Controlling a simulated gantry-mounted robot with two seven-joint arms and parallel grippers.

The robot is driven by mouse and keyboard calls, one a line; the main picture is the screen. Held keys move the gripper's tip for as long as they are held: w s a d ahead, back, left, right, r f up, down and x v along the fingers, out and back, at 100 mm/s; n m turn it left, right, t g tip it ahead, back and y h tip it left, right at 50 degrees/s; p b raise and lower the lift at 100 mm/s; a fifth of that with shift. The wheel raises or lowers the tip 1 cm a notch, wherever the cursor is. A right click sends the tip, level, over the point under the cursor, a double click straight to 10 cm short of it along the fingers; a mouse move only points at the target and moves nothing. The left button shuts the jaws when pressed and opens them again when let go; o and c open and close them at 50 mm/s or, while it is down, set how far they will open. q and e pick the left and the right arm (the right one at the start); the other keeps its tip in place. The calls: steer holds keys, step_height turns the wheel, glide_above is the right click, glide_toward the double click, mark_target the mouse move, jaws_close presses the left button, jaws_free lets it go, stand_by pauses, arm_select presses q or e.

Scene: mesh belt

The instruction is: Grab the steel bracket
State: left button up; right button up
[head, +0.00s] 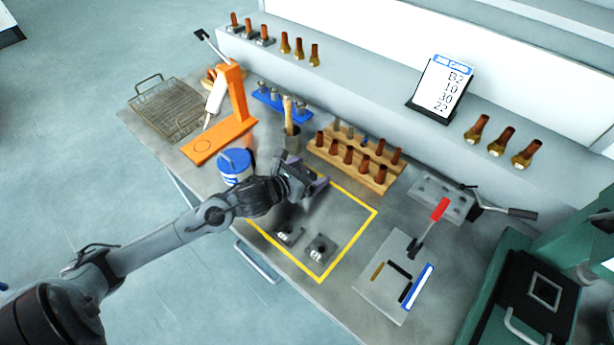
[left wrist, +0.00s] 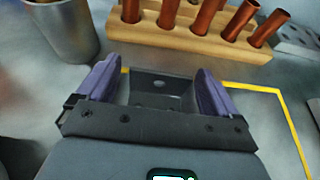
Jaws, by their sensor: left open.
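My left gripper (head: 312,184) is over the back left part of the yellow-outlined area on the bench. In the left wrist view its two purple fingers (left wrist: 160,76) are apart. A dark grey steel bracket (left wrist: 160,88), with a flat face and a hole or round mark, shows between the fingers. Its lower part is hidden by the gripper body, and I cannot tell whether the fingers touch it. In the head view the gripper hides this spot.
A wooden rack (head: 354,160) with copper-coloured pieces stands just behind the gripper. A metal cup (head: 291,144) and a blue-lidded tub (head: 236,168) are close to its left. A plate with a red-handled clamp (head: 390,285) lies right. The outlined area's right part is clear.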

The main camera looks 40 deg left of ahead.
arm_select(q)
steer(key=c, duration=1.1)
steer(key=shift+c, duration=0.2)
steer(key=shift+r, duration=0.1)
